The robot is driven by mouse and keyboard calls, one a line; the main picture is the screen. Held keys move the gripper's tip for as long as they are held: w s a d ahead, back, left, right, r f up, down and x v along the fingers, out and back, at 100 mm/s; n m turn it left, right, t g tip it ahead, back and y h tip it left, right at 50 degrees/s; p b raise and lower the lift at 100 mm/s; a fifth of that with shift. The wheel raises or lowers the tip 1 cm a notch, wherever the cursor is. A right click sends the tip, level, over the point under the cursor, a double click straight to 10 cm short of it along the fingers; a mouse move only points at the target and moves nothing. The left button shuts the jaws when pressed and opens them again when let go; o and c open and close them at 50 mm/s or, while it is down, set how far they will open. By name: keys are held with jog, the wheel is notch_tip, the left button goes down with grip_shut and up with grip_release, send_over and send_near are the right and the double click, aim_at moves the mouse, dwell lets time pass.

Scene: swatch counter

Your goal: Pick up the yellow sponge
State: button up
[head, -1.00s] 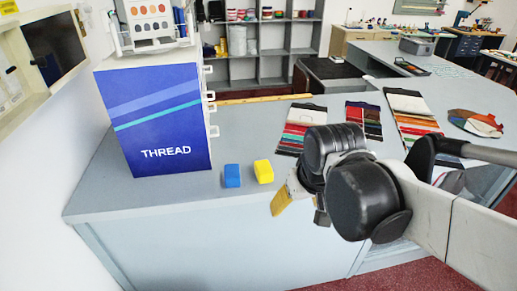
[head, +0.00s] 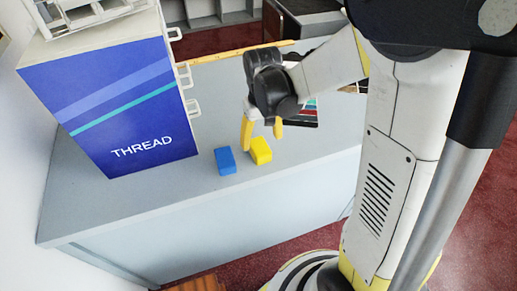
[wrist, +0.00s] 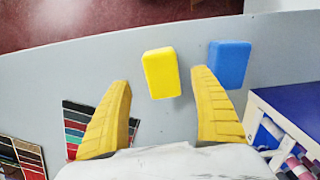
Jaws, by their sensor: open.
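The yellow sponge (head: 261,150) is a small block on the grey counter, near its front edge. In the wrist view the yellow sponge (wrist: 161,73) lies ahead of the fingertips, between their lines and nearer the right finger. A blue block (head: 225,160) lies just left of it in the head view; the blue block (wrist: 229,64) is on its right in the wrist view. My gripper (head: 262,130) has yellow fingers, spread open and empty, just behind the sponge in the head view. My gripper (wrist: 163,98) shows both fingers apart in the wrist view.
A blue THREAD cabinet (head: 115,105) stands on the counter (head: 130,197) at left, close to the blue block. Colour swatch cards (wrist: 75,125) lie on the counter behind my gripper. The counter's front edge drops to a red floor (wrist: 100,20).

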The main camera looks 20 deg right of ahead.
aim_at(260, 146)
jog(key=f, duration=0.1)
jog(key=f+b, duration=0.1)
jog(key=f, duration=0.1)
jog(key=f+b, duration=0.1)
jog(key=f, duration=0.1)
jog(key=shift+w+a, duration=0.15)
jog(key=shift+w, duration=0.2)
jog(key=c, duration=1)
jog(key=shift+c, duration=0.2)
